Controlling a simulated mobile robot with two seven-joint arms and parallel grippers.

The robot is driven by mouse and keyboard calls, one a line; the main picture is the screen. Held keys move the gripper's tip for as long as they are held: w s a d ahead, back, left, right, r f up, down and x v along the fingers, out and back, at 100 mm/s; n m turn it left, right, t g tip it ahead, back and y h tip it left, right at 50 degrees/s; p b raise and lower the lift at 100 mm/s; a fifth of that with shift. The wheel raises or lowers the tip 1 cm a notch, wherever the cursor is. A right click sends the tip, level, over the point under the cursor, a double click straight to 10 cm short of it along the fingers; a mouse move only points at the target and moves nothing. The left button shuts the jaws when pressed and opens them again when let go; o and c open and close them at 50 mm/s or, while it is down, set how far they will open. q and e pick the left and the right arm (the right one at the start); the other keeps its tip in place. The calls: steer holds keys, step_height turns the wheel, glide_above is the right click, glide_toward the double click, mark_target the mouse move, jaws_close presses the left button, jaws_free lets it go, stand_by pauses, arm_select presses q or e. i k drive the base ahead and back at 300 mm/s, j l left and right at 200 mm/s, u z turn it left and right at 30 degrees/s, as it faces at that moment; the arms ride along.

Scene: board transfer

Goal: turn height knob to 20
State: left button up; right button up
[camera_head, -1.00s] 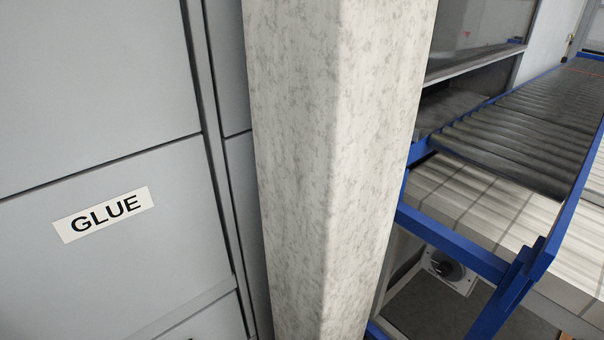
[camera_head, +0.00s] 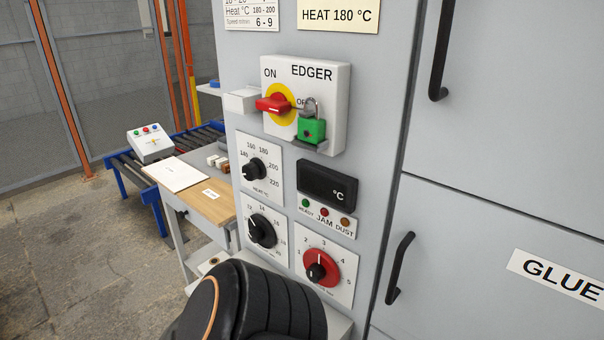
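The edger control panel (camera_head: 385,60) stands in the middle of the view. A black knob on a white dial plate (camera_head: 262,231) sits at its lower left, with a scale that reads 12, 14 and 16 and higher numbers too small to read surely. I take it for the height knob, but its name is not legible. Its pointer seems to be toward the upper left, near the low numbers. Neither gripper shows in the view.
Above is a heat knob (camera_head: 255,169); right of the knob is a red dial (camera_head: 320,268). A red switch (camera_head: 273,104) carries a green padlock (camera_head: 311,131). The display (camera_head: 327,183) is dark. A black rounded part covers the lower middle. A wooden-topped table (camera_head: 200,192) stands left.

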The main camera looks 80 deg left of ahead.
mark_target(262, 232)
steer(key=u, duration=2.75)
steer(key=z, duration=0.25)
steer(key=i+j+z, duration=0.1)
steer(key=j+z, duration=0.3)
steer(key=i+j+z, duration=0.1)
steer(key=j+z, duration=0.2)
steer(key=z, duration=0.15)
steer(key=j+z, duration=0.35)
steer(key=j, duration=1.2)
steer(key=j+z, duration=0.1)
steer(key=j, duration=0.6)
steer(key=k+j, duration=0.15)
steer(key=j, duration=0.55)
steer(key=j+z, duration=0.1)
steer(key=j, duration=0.6)
